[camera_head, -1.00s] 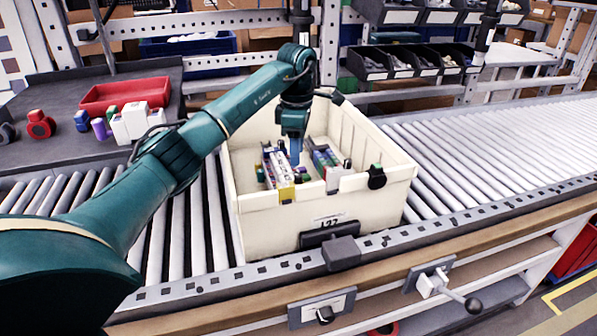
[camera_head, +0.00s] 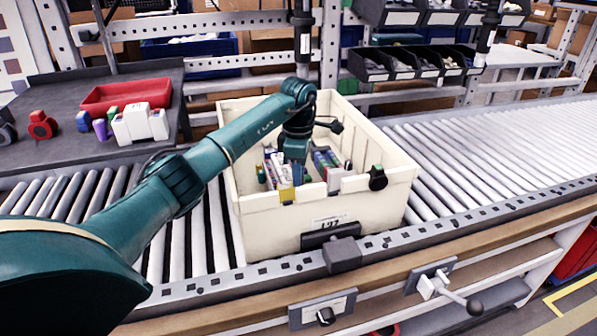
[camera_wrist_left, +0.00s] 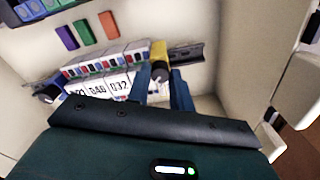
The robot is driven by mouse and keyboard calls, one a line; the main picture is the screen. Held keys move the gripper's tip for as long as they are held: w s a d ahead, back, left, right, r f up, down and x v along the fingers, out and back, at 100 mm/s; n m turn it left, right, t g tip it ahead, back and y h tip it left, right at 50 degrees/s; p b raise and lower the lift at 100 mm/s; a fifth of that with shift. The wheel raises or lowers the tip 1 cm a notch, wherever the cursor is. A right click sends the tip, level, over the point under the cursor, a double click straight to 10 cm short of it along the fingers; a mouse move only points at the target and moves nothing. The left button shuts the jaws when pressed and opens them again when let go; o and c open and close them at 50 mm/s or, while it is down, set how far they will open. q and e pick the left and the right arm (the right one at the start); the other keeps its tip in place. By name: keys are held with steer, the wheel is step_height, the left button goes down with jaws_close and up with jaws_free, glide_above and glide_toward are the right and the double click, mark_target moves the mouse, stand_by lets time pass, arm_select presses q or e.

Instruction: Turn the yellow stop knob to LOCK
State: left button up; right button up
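A yellow piece (camera_head: 287,194) stands at the near end of a row of white modules inside the cream bin (camera_head: 270,225). In the left wrist view the yellow piece (camera_wrist_left: 158,50) has a dark round end facing my gripper. My left gripper (camera_head: 297,174) is lowered into the bin beside it. In the left wrist view the two blue fingers of my left gripper (camera_wrist_left: 162,90) are apart, with the dark end between or just beyond their tips; contact cannot be told. No LOCK mark is readable. My right gripper is not in view.
White modules (camera_wrist_left: 110,68) with red and blue parts adjoin the yellow piece on a rail. The bin walls surround my gripper closely. The roller conveyor (camera_head: 470,150) is clear at right.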

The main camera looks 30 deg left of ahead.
arm_select(q)
jaws_close()
